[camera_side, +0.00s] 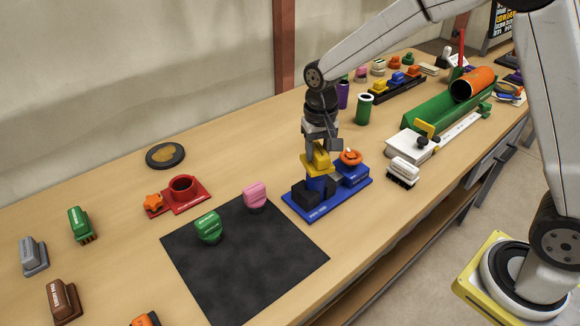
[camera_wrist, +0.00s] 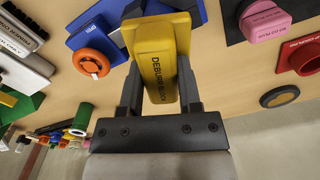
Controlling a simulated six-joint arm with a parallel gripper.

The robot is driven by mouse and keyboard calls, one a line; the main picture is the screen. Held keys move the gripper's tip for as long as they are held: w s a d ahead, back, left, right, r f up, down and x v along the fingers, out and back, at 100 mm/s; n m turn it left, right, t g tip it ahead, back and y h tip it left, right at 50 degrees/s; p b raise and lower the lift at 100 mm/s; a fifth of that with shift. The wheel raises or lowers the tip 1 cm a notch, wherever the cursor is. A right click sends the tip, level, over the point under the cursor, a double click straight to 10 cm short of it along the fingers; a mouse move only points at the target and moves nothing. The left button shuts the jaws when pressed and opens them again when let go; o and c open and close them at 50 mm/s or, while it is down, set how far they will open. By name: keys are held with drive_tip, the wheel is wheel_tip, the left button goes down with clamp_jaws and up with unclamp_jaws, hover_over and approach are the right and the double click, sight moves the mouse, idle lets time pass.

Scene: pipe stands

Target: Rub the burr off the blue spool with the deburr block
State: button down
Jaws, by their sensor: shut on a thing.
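My gripper (camera_side: 319,152) is shut on the yellow deburr block (camera_side: 317,164), which fills the middle of the wrist view (camera_wrist: 158,62) with its lettering facing the camera. The blue spool (camera_side: 316,185) stands between black vise jaws (camera_side: 304,194) on a blue base (camera_side: 330,201). The block is right over the spool's top. It hides the top end, so I cannot tell whether they touch, and I cannot make out the burr. In the wrist view the block covers most of the spool.
A black mat (camera_side: 245,260) holds a green block (camera_side: 208,228) and a pink block (camera_side: 255,196). A white brush (camera_side: 403,172) stands to the right. A red holder (camera_side: 182,195) is at the left. Bare wood lies behind the vise.

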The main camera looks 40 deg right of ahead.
drive_tip(key=shift+w, duration=0.1)
drive_tip(key=shift+w+d, duration=0.2)
drive_tip(key=shift+w, duration=0.3)
drive_tip(key=shift+s, duration=0.15)
drive_tip(key=shift+s+a+f, duration=0.1)
drive_tip(key=shift+s+a, duration=0.1)
drive_tip(key=shift+s, duration=0.35)
drive_tip(key=shift+s+a+f, duration=0.1)
drive_tip(key=shift+s+a, duration=0.1)
drive_tip(key=shift+s, duration=0.35)
drive_tip(key=shift+w+d, duration=0.25)
drive_tip(key=shift+w, duration=0.3)
drive_tip(key=shift+w+d, duration=0.2)
drive_tip(key=shift+w, duration=0.3)
drive_tip(key=shift+s, duration=0.1)
